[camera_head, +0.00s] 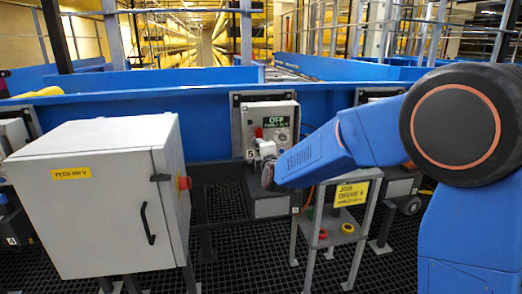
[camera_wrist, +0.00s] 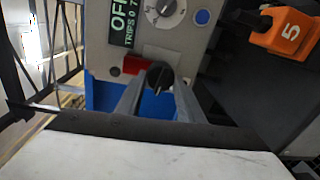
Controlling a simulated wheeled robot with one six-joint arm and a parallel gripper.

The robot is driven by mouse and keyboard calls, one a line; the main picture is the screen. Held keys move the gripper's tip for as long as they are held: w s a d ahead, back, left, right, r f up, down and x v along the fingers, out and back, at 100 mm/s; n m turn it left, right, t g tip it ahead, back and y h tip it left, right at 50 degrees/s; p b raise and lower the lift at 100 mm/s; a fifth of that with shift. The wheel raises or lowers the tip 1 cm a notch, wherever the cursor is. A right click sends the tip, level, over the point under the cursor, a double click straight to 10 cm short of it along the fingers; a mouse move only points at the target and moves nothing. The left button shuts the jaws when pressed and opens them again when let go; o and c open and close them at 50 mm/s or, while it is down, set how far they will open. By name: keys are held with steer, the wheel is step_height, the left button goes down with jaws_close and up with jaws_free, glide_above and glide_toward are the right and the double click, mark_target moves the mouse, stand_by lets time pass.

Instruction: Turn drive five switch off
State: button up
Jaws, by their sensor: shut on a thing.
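The drive five control box (camera_head: 284,113) is grey and stands in the middle of the head view, with a "5" label by its lower left corner. My gripper (camera_head: 262,148) is at the lower part of the box. In the wrist view my gripper (camera_wrist: 158,84) has its two fingers on either side of a black switch knob (camera_wrist: 158,75) and is shut on it. A red piece (camera_wrist: 132,64) sits just left of the knob. The knob is hidden by my gripper in the head view.
A large grey cabinet (camera_head: 95,200) with a red knob stands close on the left. A small stand (camera_head: 340,235) with a yellow sign is at the right. A round dial (camera_wrist: 165,10), a blue button (camera_wrist: 202,17) and an orange "5" piece (camera_wrist: 284,32) are near my gripper.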

steer(key=shift+f+n, duration=0.15)
steer(key=shift+n, duration=0.45)
steer(key=o, duration=1.1)
steer(key=shift+c, duration=0.2)
steer(key=v, duration=1.7)
steer(key=shift+s, duration=0.25)
steer(key=shift+a, duration=0.1)
